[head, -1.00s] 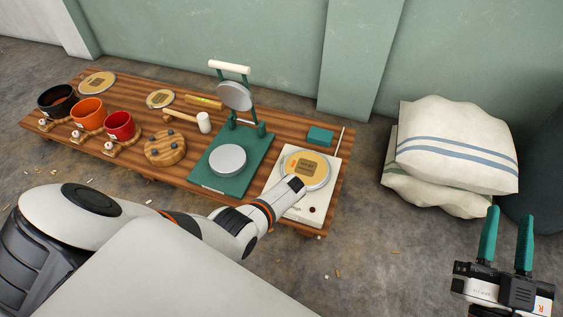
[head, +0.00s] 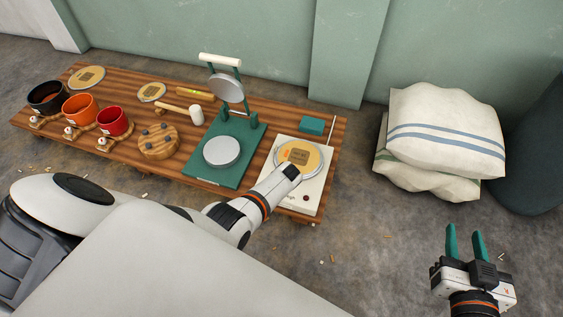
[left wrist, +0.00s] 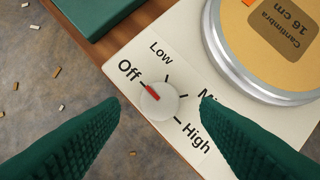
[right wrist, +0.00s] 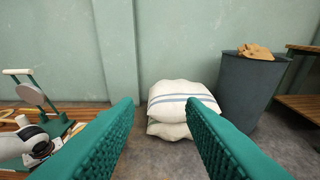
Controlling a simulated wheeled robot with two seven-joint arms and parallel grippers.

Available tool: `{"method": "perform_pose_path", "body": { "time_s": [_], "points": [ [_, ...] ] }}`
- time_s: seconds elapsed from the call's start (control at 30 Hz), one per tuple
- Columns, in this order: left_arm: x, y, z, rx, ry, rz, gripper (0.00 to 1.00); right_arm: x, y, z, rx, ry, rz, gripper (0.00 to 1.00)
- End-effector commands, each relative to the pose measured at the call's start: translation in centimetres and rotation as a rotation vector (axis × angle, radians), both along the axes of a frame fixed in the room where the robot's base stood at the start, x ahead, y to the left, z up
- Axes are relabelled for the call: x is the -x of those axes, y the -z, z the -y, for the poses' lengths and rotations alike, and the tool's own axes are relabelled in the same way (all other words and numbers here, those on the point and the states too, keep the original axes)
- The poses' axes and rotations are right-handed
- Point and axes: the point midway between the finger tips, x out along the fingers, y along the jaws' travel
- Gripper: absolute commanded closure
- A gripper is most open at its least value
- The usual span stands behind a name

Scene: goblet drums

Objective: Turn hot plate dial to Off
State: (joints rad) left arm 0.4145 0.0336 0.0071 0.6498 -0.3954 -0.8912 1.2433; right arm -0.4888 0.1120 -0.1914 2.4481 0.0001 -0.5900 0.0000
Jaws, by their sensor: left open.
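The hot plate is a cream slab (head: 313,199) at the right end of the low wooden platform. Its white dial (left wrist: 160,101) shows in the left wrist view, with labels Off, Low, High and a partly hidden one. The dial's red pointer (left wrist: 152,92) aims up-left, at the Off label (left wrist: 130,71). My left gripper (left wrist: 159,102) is open, its green fingers on either side of the dial in that view; contact cannot be told. In the head view my left arm hides the dial. My right gripper (head: 464,232) is open and empty, out over the floor.
A round tan-labelled disc (head: 299,156) sits on the hot plate. A green press (head: 200,171) stands beside it. Cups, including a red one (head: 114,121), and a mallet (head: 195,115) are farther left. Stacked sacks (head: 440,145) lie right of the platform; the floor between is clear.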

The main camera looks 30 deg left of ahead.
Motion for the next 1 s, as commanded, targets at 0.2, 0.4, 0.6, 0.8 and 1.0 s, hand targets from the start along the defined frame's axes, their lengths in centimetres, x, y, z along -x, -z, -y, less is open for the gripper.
{"method": "perform_pose_path", "body": {
  "time_s": [0.2, 0.4, 0.6, 0.8, 1.0],
  "points": [
    [0.3, -1.6, 0.6, 0.001, 0.0, -0.001, 0.43, 2.0, 3.3, 1.1, 0.06, 0.016, -0.246, 0.64],
    [0.6, -2.8, 1.0, 0.001, 0.0, -0.001, 0.43, 4.7, 6.0, 2.3, 0.111, 0.032, -0.472, 0.64],
    [0.8, -4.1, 1.5, 0.001, 0.0, 0.0, 0.43, 8.2, 8.2, 3.6, 0.161, 0.049, -0.699, 0.64],
    [1.2, -5.3, 1.9, 0.001, 0.0, -0.002, 0.43, 12.0, 9.4, 4.8, 0.203, 0.065, -0.912, 0.64],
    [1.6, -7.5, 2.7, 0.003, 0.0, -0.002, 0.43, 13.8, 8.6, 5.3, 0.222, 0.07, -1.004, 0.64]
  ]
}}
